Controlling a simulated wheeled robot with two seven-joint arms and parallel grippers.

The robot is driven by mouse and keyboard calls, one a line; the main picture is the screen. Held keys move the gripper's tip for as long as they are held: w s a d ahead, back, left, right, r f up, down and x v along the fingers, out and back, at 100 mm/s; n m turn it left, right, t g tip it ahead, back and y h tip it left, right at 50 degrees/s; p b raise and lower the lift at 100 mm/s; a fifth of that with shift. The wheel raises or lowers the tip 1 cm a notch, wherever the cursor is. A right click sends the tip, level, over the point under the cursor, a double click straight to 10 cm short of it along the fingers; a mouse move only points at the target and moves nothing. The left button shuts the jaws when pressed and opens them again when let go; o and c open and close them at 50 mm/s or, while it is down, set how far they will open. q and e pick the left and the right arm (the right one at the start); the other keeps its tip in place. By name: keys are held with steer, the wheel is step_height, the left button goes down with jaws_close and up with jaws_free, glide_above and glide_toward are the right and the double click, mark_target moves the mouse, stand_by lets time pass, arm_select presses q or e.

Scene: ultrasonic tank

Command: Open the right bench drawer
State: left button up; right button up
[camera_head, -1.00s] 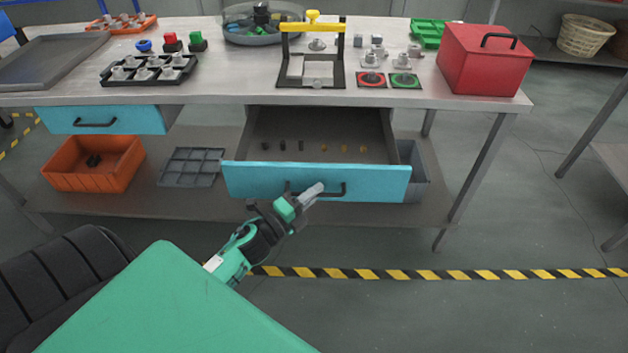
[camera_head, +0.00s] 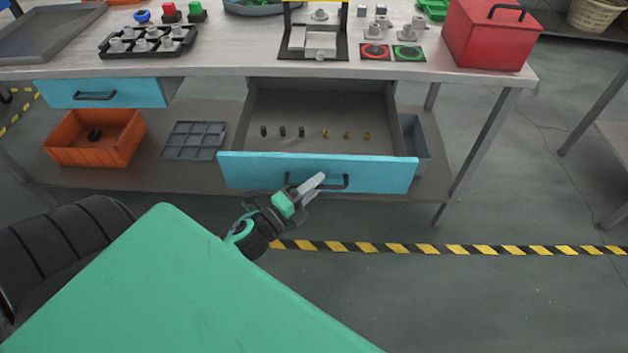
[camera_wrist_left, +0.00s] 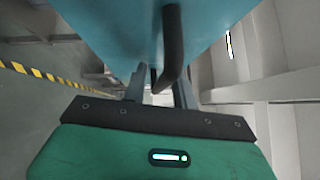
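The right bench drawer (camera_head: 318,172) has a light blue front and stands well out from the bench, its inside showing. Its dark bar handle (camera_head: 333,183) runs across the front. The blue drawer front (camera_wrist_left: 110,30) fills the top of that view. My right gripper is not in view.
Several small dark and brass pieces (camera_head: 325,134) stand in the drawer. An orange bin (camera_head: 95,140) and a grey divided tray (camera_head: 195,140) are on the lower shelf. A red box (camera_head: 490,35) stands on the bench. The floor in front is clear.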

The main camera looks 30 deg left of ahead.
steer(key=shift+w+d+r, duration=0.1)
